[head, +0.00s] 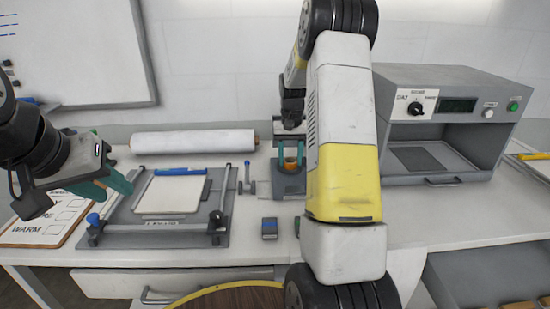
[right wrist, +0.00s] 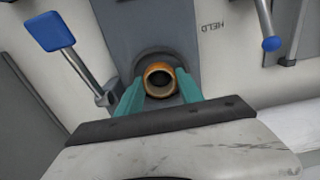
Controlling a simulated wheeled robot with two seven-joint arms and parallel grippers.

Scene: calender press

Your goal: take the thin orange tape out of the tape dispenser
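The orange tape (head: 290,165) is a small ring in the grey tape dispenser (head: 288,185), partly hidden by my right gripper. In the right wrist view the tape (right wrist: 148,72) shows as an orange ring with a dark hole. My right gripper (head: 291,155) reaches down at the dispenser, its teal fingers on either side of the tape. In the right wrist view the ring lies between the fingertips (right wrist: 160,84); I cannot tell whether they press on it. My left gripper (head: 105,185) is open and empty above the left side of the table.
A flat press frame (head: 222,200) with a pale sheet lies left of the dispenser. A white roll (head: 190,142) lies behind it. A grey oven-like machine (head: 450,85) stands at the right. A checklist board (head: 38,230) lies far left.

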